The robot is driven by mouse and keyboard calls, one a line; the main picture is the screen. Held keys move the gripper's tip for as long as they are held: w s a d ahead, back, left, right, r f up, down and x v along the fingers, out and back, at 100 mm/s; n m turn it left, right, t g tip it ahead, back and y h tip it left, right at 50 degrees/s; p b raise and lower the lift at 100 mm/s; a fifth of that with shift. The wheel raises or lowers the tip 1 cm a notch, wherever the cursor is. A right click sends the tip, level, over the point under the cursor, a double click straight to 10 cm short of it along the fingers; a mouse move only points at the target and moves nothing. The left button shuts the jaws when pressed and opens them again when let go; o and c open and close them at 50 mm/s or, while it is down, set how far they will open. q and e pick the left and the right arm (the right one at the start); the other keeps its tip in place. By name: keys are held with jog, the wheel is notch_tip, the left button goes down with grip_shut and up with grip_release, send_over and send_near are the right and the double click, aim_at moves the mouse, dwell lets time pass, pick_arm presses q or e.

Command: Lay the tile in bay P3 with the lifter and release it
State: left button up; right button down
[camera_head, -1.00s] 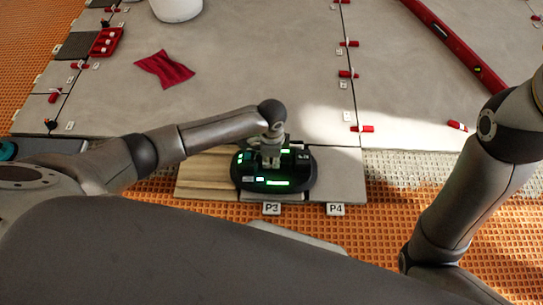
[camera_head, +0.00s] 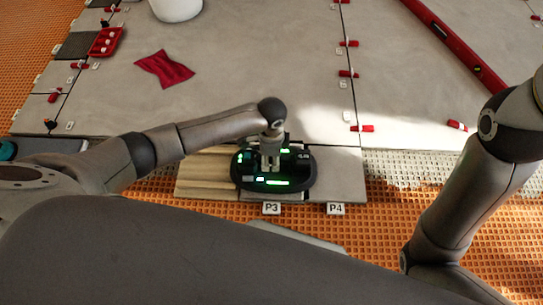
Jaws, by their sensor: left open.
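The black lifter (camera_head: 303,178) with green lit displays sits over the bay marked by the P3 label (camera_head: 271,208). A grey tile (camera_head: 262,194) shows only as a thin strip under the lifter's front edge; the lifter hides most of it. My left gripper (camera_head: 270,168) points down at the middle of the lifter, with its fingers open around or just above the handle area. I cannot tell whether the fingers touch it. My right gripper is out of view; only my right arm shows at the right.
A wooden board (camera_head: 205,178) lies left of the lifter, and a grey tile (camera_head: 343,164) lies right, behind the P4 label (camera_head: 335,209). Laid tiles beyond carry a red cloth (camera_head: 164,69), a white bucket (camera_head: 177,8), red clips (camera_head: 362,128) and a long red level (camera_head: 455,45). Orange matting (camera_head: 380,232) is in front.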

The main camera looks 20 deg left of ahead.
pick_arm(q)
notch_tip(320, 180, up, 12)
jog(key=shift+f, duration=0.25)
jog(key=shift+w, duration=0.1)
dwell(0.6)
